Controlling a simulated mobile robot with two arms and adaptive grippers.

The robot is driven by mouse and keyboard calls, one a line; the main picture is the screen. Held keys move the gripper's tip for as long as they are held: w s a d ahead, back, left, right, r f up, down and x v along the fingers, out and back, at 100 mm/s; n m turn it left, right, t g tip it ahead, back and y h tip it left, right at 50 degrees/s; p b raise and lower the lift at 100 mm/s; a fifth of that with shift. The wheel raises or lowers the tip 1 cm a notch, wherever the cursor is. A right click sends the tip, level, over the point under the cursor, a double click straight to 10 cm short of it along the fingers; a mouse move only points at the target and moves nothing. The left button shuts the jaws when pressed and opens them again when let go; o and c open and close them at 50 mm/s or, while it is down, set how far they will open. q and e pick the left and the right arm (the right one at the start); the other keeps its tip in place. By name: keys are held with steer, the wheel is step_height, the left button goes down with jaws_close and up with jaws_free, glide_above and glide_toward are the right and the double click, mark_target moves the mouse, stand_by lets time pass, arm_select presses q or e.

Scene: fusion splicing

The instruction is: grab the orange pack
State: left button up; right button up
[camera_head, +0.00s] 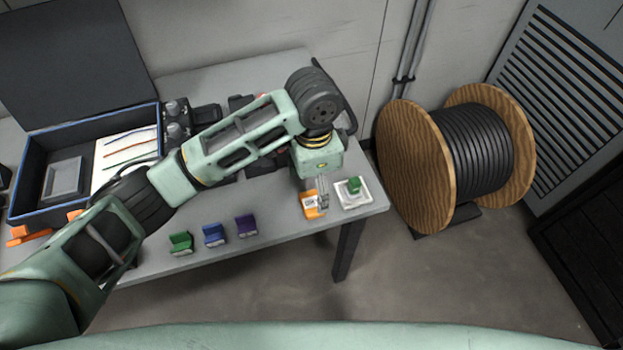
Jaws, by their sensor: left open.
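The orange pack (311,212) lies near the front right edge of the grey table, with a white label on it. My left gripper (317,196) is over it, pointing down, with its fingers right at the pack and hiding part of it. The gripper is open. I cannot tell whether the fingers touch the pack. My right gripper is not in view.
A white tray (367,202) with a green piece (354,184) stands just right of the gripper. Green (180,243), blue (214,235) and purple (246,226) packs stand along the front edge. An open case (27,190) is at left. A cable spool (414,165) stands on the floor.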

mark_target(312, 202)
arm_select(q)
steer(key=shift+w+f, duration=0.1)
steer(key=shift+w, duration=0.2)
steer(key=shift+s+f, duration=0.2)
steer(key=shift+f, duration=0.05)
steer(key=shift+s+a+f, duration=0.1)
steer(key=shift+s+f, duration=0.3)
steer(key=shift+f, duration=0.35)
steer(key=f, duration=0.1)
steer(key=f+p, duration=0.1)
steer(key=shift+w+a+f, duration=0.15)
steer(key=shift+w+f, duration=0.15)
steer(key=shift+w, duration=0.1)
steer(key=shift+w+f, duration=0.1)
steer(key=shift+f, duration=1)
steer(key=c, duration=0.9)
steer(key=shift+c, duration=1.3)
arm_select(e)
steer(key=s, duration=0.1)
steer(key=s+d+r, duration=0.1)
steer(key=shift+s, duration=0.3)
